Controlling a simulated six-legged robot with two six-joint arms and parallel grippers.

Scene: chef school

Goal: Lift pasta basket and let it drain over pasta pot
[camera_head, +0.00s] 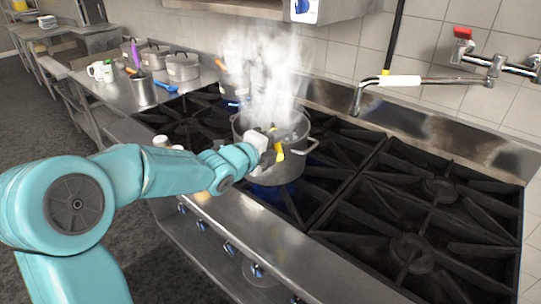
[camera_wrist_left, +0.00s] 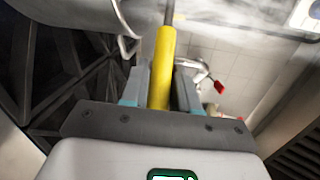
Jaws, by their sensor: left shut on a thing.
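The pasta pot (camera_head: 283,170) is a steel pot with side handles on a lit burner, with thick steam rising from it. Its rim and a handle also show in the left wrist view (camera_wrist_left: 128,42). My left gripper (camera_head: 273,146) is over the near side of the pot. It is shut on a yellow handle (camera_wrist_left: 163,62), which stands between the two fingers in the left wrist view and shows as a small yellow piece in the head view (camera_head: 279,153). I take this as the pasta basket's handle; the basket itself is hidden by steam and my gripper. My right gripper is not in view.
Black stove grates (camera_head: 420,215) spread empty to the right. A swing faucet (camera_head: 420,82) with a red knob hangs from the tiled wall. Another pot (camera_head: 233,84) stands behind left. Steel containers (camera_head: 183,66) and white mugs (camera_head: 101,70) stand on the far-left counter.

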